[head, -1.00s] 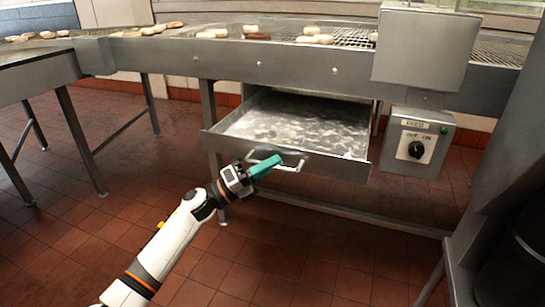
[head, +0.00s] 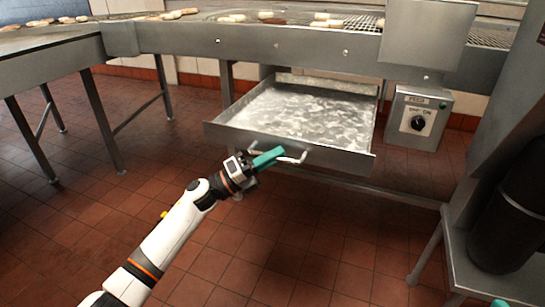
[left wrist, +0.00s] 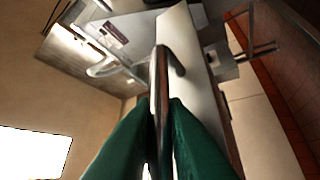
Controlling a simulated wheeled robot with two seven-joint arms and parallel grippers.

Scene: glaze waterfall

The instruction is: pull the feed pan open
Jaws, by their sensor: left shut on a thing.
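The feed pan (head: 340,158) is a shallow metal drawer under the conveyor table, drawn well out, with whitish glaze across its floor. Its bar handle (head: 297,157) is on the front wall. My left gripper (head: 268,158), with teal fingers, is shut on this handle. In the left wrist view the metal handle bar (left wrist: 162,80) runs between the two teal fingers (left wrist: 160,125). A small teal patch at the bottom right edge of the head view may be a fingertip of my right gripper (head: 500,303); its jaws cannot be made out.
The steel conveyor table (head: 280,45) carries several pastries on wire mesh. A switch box (head: 418,118) with a black knob hangs right of the pan. Another steel table (head: 50,60) is at left. A dark bin (head: 510,220) stands at right. The tiled floor before the pan is clear.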

